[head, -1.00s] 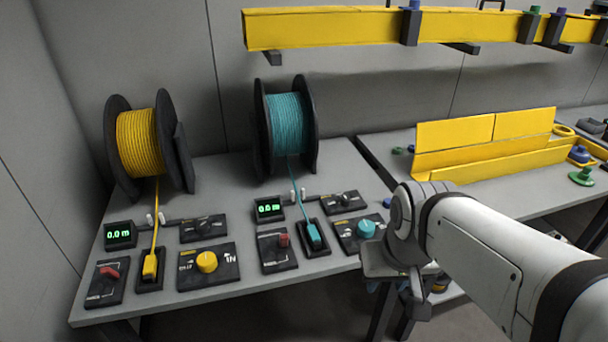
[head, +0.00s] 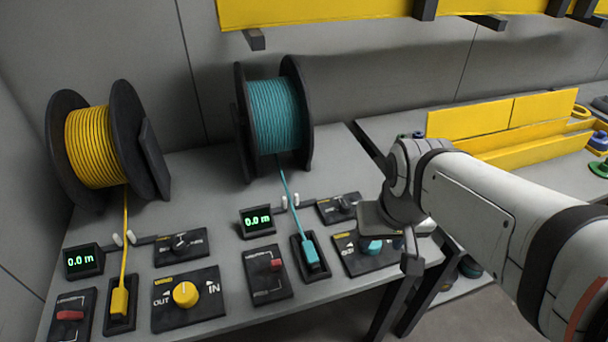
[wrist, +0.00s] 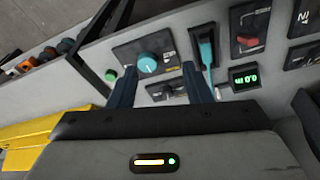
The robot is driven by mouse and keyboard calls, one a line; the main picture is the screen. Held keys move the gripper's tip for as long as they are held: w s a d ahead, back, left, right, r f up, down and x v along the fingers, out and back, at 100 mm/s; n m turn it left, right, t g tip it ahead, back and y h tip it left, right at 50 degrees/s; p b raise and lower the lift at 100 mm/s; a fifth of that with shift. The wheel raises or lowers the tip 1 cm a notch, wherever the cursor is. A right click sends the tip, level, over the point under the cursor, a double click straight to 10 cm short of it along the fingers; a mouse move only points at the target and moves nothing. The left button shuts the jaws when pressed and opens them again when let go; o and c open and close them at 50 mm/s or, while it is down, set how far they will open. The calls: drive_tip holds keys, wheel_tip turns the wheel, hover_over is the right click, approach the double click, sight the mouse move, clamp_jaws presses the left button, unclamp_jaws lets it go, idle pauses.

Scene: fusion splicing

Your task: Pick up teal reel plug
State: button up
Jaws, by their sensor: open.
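The teal reel plug (head: 311,251) sits in a black holder (head: 304,271) on the bench, its teal cable running up to the teal reel (head: 276,113). In the wrist view the plug (wrist: 207,52) shows just beyond the tip of the right-hand finger, apart from it. My gripper (head: 411,264) is to the right of the plug in the head view, above the bench's front edge near the teal knob panel. In the wrist view my gripper (wrist: 158,70) is open and empty, with the teal knob (wrist: 147,62) showing between its fingers.
A yellow reel (head: 92,147) and yellow plug (head: 120,299) are on the left. Near the teal plug are a red-switch panel (head: 267,283), a length display (head: 256,221) and the teal knob panel (head: 350,258). A yellow beam (head: 330,12) hangs above; a yellow tray (head: 530,143) lies right.

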drive_tip(key=shift+o, duration=0.5)
drive_tip(key=shift+w+a+r, duration=0.1)
drive_tip(key=shift+w+a, duration=0.05)
drive_tip(key=shift+w, duration=0.25)
drive_tip(key=n+g+p, duration=0.3)
drive_tip(key=p, duration=0.5)
approach(309, 248)
drive_tip(key=shift+s, duration=0.15)
drive_tip(key=shift+f, duration=0.85)
drive_tip(key=shift+f+p, duration=0.9)
drive_tip(key=shift+f, duration=2.55)
drive_tip(key=shift+c, duration=0.3)
clamp_jaws()
